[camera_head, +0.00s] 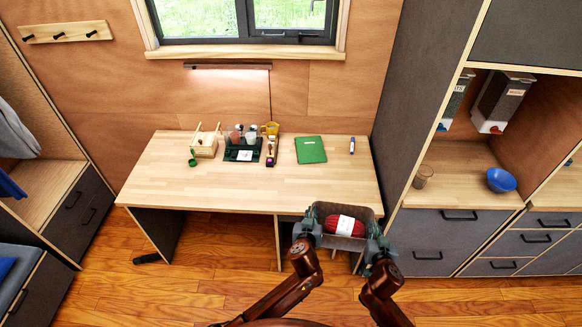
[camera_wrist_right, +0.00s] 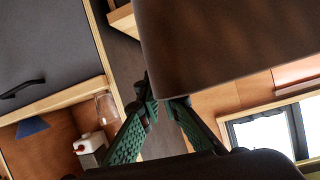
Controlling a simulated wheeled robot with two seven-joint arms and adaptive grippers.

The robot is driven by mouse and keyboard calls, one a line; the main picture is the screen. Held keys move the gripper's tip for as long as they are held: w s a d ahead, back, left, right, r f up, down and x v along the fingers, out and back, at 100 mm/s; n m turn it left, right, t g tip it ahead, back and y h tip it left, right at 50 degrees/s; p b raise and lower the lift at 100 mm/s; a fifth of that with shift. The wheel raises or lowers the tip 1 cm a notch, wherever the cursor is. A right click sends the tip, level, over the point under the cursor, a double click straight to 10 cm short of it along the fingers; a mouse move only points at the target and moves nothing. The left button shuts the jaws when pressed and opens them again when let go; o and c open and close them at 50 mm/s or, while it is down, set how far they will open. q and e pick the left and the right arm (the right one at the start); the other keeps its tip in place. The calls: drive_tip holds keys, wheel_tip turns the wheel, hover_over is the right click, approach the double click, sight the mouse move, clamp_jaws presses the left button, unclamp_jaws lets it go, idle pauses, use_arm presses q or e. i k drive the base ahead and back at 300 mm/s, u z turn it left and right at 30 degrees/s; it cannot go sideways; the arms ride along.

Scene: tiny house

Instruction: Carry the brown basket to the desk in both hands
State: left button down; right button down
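The brown basket (camera_head: 342,242) is in the head view, in front of the desk's right front edge. It looks grey-brown and roughly level, and holds a red bundle with a white label (camera_head: 346,225). My left gripper (camera_head: 312,219) is at the basket's left end and my right gripper (camera_head: 373,242) at its right end; both appear closed on its rim. The right wrist view shows the basket's wall (camera_wrist_right: 230,45) large, with the right fingertips (camera_wrist_right: 164,98) close together at its edge. The left fingertips are small and partly hidden. The desk (camera_head: 240,190) has a pale wooden top.
The desktop's front strip is clear. A grey cabinet (camera_head: 440,240) stands close to the right.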

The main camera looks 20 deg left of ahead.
sight(329, 187)
drive_tip(key=u, duration=0.2)
drive_tip(key=i, duration=1)
